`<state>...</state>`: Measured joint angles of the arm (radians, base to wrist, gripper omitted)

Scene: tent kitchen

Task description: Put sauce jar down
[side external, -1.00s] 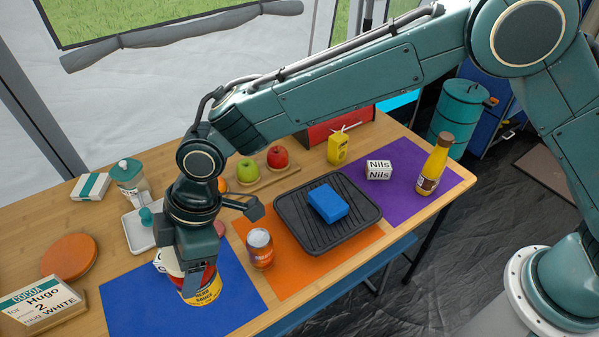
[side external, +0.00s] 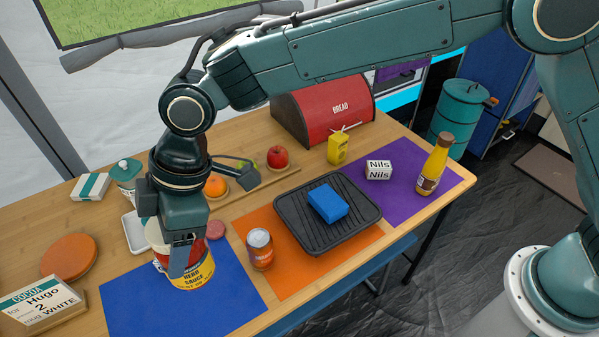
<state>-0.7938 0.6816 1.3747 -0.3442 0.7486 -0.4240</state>
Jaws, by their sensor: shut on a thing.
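The sauce jar (side external: 193,274) has a yellow label reading "HERB SAUCE" and a red band above it. It looks upright over the back part of the blue mat (side external: 185,311). My gripper (side external: 181,262) points down and is shut on the jar, with a finger covering part of its front. I cannot tell whether the jar's base touches the mat or is a little above it. A white object, partly hidden, shows just left of the jar.
A white tray (side external: 134,235) lies behind. The blue mat's front is clear.

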